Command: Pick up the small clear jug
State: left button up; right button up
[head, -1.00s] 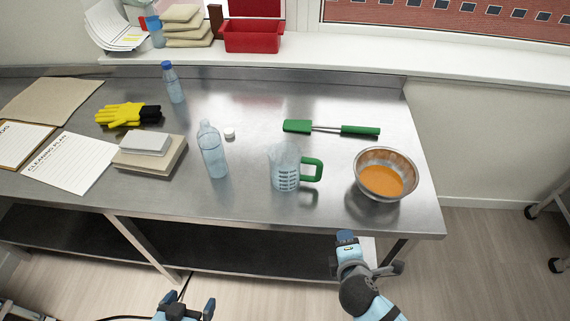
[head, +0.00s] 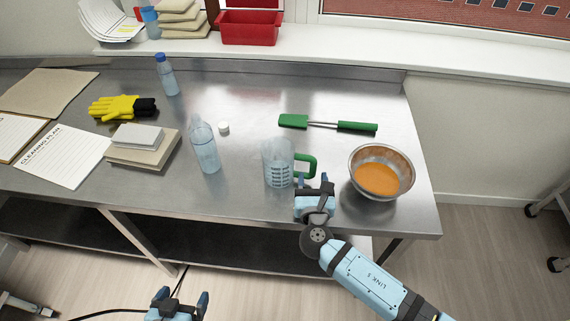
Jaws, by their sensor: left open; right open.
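The small clear jug (head: 278,165) stands upright near the front of the steel table. It has dark markings on its wall and a green handle (head: 307,166) on its right side. My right gripper (head: 314,186) is open at the table's front edge, just below and in front of the handle. Its fingertips overlap the lower handle in the picture; I cannot tell whether they touch it. My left gripper (head: 181,300) is open and empty, low in front of the table, away from the jug.
A metal bowl (head: 402,166) of orange liquid stands close to the right of the jug. A clear bottle (head: 205,147) stands to its left. A green spatula (head: 355,126) lies behind. A white cap (head: 223,128), yellow gloves (head: 116,108) and another bottle (head: 168,76) are further left on the steel table (head: 250,205).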

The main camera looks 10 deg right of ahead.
aim_at(313, 170)
jog(key=shift+w+d+p, duration=0.2)
jog(key=shift+w+d, duration=0.05)
jog(key=shift+w, duration=0.75)
jog(key=shift+w+d+p, duration=0.2)
jog(key=shift+w+d, duration=0.05)
jog(key=shift+w, duration=0.75)
jog(key=shift+w+d+p, duration=0.2)
jog(key=shift+w+d, duration=0.05)
jog(key=shift+w, duration=0.75)
grip_shut()
